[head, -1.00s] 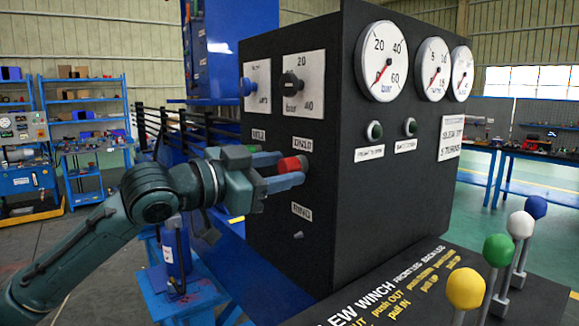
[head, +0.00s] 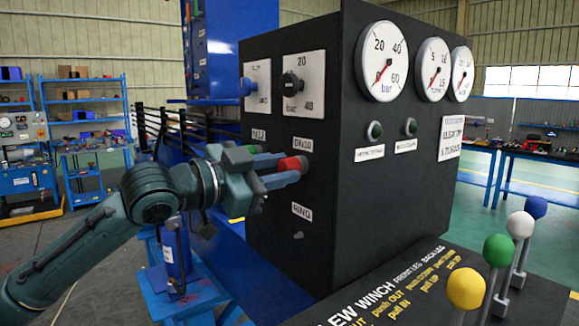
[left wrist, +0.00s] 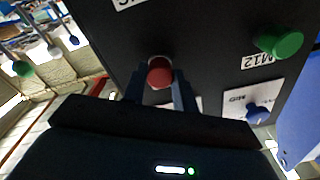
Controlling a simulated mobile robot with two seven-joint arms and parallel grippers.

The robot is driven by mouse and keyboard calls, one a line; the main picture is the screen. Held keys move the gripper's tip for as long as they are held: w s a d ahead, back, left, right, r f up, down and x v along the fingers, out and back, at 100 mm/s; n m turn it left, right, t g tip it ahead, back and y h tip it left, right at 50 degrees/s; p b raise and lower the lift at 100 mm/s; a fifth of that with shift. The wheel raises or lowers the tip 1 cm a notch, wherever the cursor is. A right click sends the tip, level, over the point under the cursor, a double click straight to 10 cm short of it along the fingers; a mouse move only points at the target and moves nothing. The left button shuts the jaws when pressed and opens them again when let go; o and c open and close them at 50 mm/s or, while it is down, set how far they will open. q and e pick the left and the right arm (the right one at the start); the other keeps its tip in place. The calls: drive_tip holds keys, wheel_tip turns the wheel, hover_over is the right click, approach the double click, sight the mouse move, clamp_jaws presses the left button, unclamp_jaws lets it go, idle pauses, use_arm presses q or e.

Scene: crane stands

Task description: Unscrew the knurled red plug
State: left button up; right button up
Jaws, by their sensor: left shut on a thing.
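The red plug (head: 290,164) sits on the left face of the black panel box (head: 290,245), just below a small white label. My left gripper (head: 288,170) has its blue-grey fingers on either side of the plug and is shut on it. In the left wrist view the round red end of the plug (left wrist: 160,72) shows between the two fingertips (left wrist: 159,88), against the black panel. Part of the plug is hidden by the fingers, and its knurling is too small to make out. My right gripper is not in view.
A black dial knob (head: 291,84) and a blue knob (head: 246,87) sit above on the same face. A green knob (left wrist: 280,45) is nearby in the left wrist view. Gauges (head: 382,62) and ball-topped levers (head: 466,288) are to the right.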

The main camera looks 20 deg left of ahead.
use_arm(q)
clamp_jaws()
drive_tip(key=n, duration=0.4)
drive_tip(key=shift+f+n, duration=0.1)
drive_tip(key=shift+n, duration=0.6)
drive_tip(key=n, duration=0.2)
drive_tip(key=shift+s+n, duration=0.1)
drive_tip(key=shift+n, duration=1.4)
